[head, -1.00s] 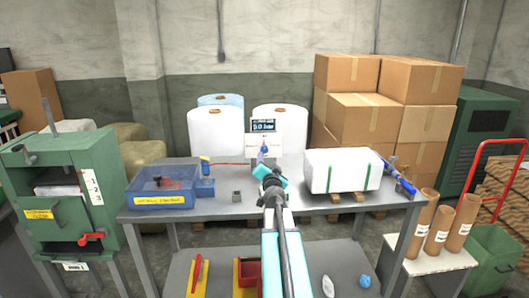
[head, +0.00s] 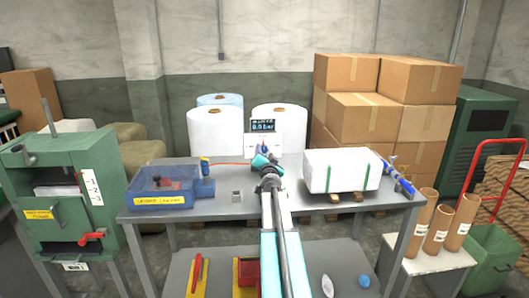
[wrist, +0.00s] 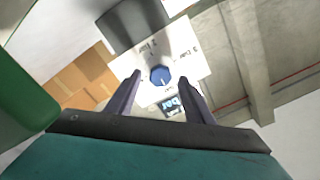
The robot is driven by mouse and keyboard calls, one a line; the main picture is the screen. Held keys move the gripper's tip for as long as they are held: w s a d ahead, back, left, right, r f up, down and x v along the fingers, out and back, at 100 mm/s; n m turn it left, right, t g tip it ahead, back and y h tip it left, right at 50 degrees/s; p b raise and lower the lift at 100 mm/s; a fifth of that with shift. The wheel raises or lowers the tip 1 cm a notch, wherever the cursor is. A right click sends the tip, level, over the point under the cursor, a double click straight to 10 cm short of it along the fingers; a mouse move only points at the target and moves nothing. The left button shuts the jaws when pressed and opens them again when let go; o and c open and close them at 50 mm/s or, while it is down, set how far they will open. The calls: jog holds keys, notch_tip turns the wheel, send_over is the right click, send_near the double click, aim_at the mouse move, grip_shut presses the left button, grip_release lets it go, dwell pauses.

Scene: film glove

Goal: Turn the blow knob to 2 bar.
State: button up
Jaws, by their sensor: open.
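The blue blow knob (wrist: 160,76) sits on a white panel (wrist: 188,62) with small bar labels around it, seen tilted in the wrist view. A white pointer mark shows on the knob, but its exact setting is unclear. In the head view the panel (head: 277,140) stands at the back of the bench, with a dark display (head: 262,126) above it, too small to read surely. My gripper (wrist: 159,80) is open and faces the panel. The knob appears between its two fingers, with a gap on each side. In the head view my gripper (head: 264,161) partly hides the knob.
A white wrapped block (head: 340,171) lies right of my gripper on the grey bench (head: 225,205). A green machine (head: 60,190) stands further left.

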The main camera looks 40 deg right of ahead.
aim_at(264, 148)
jog(key=shift+x, duration=1.15)
jog(key=shift+c, duration=0.5)
jog(key=c, duration=0.9)
